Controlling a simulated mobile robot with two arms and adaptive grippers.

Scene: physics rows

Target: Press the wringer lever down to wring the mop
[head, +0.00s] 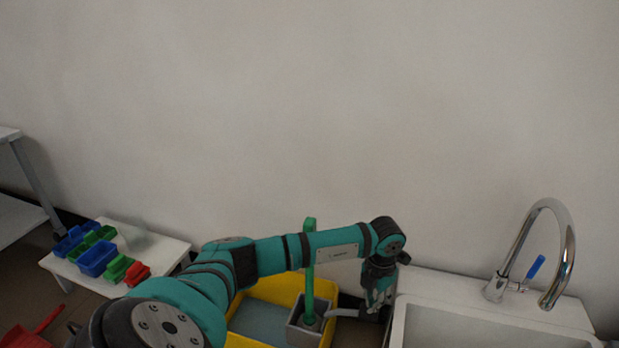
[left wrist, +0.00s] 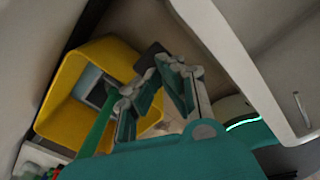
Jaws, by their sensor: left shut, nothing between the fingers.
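The yellow mop bucket (head: 240,338) stands on the floor left of the sink; it also shows in the left wrist view (left wrist: 58,88). A grey wringer (head: 305,335) sits at its right side, with the green mop handle (head: 309,262) rising from it. A pale lever (head: 343,313) sticks out to the right from the wringer. Its dark end (left wrist: 150,55) shows just beyond my fingertips in the left wrist view. My left gripper (head: 376,306) is shut and empty, pointing down at the lever's end; I cannot tell whether it touches. My right gripper is not in view.
A white sink unit (head: 440,285) with a tap (head: 565,250) stands close right of my left gripper. A low white table (head: 165,250) with blue, green and red bins is at the left. A red dustpan (head: 25,338) lies at the lower left.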

